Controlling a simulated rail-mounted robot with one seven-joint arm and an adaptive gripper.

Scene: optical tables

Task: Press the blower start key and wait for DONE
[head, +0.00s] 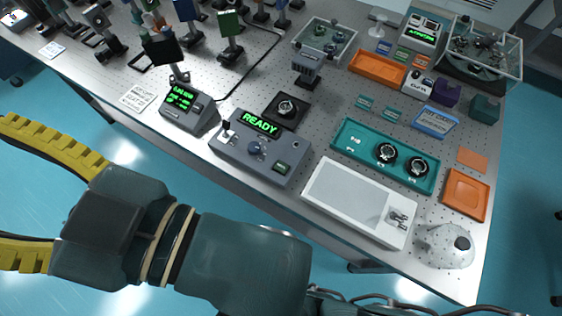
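A grey console (232,158) stands near the table's front edge. Its raised display (260,123) reads READY in green letters. A dark round knob (257,147) sits on its top, and a small green-lit key (281,168) is at its right end; its label is too small to read. Behind the display, a round black-rimmed part (287,108) sits on a dark square plate. My arm crosses the lower left in front of the table, apart from the console. My gripper is out of view.
A second grey unit (188,112) with green text stands left of the console. To the right are a white tray (345,205), a teal tray (350,158) with round parts, orange trays (466,194) and a grey dome (440,250). Optical posts crowd the back left.

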